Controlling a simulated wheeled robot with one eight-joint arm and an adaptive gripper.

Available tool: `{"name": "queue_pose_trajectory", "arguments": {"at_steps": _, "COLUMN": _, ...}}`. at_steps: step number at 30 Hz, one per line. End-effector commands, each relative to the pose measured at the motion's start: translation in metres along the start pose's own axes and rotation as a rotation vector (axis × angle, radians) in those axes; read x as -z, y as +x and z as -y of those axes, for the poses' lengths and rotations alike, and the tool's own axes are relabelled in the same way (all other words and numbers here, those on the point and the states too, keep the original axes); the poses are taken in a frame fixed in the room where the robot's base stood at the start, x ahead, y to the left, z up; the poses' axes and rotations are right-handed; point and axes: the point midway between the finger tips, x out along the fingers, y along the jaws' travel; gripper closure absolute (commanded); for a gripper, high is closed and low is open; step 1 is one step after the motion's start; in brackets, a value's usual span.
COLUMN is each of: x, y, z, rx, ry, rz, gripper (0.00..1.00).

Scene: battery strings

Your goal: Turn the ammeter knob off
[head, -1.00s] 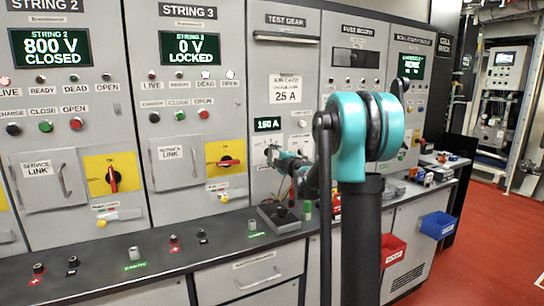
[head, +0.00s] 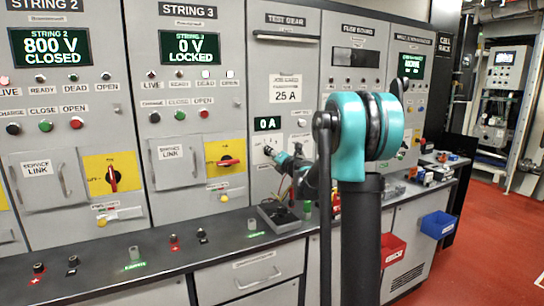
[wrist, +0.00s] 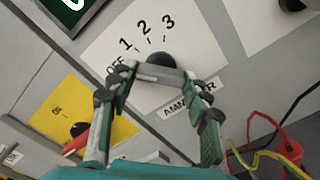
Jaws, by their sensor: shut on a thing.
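The ammeter knob (wrist: 160,59) is dark and round on a white plate (wrist: 102,48) marked OFF, 1, 2, 3 and AMMETER. It is partly hidden behind a grey bar between my fingers in the wrist view; I cannot tell whether the bar is part of the knob. The left end of the bar is close to OFF. My gripper (wrist: 158,82) is at the knob, shut on it, with one finger on each side. In the head view my gripper (head: 277,155) is against the test gear panel, below the ammeter display (head: 267,124), which reads 0 A.
A yellow plate with a red-handled switch (head: 229,161) is left of the gripper. A dark box (head: 278,215) stands on the bench below. Red and yellow-green cables (wrist: 270,155) are at the lower right in the wrist view.

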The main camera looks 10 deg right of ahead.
Motion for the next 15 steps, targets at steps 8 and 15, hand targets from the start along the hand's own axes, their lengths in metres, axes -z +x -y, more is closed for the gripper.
{"name": "queue_pose_trajectory", "arguments": {"at_steps": 8, "x": 0.0011, "y": -0.0009, "z": 0.0006, "rx": 0.000, "ry": -0.091, "rz": -0.001, "gripper": 0.81}}
{"name": "queue_pose_trajectory", "arguments": {"at_steps": 15, "x": 0.0011, "y": -0.0009, "z": 0.0006, "rx": 0.000, "ry": -0.111, "rz": -0.001, "gripper": 0.81}}
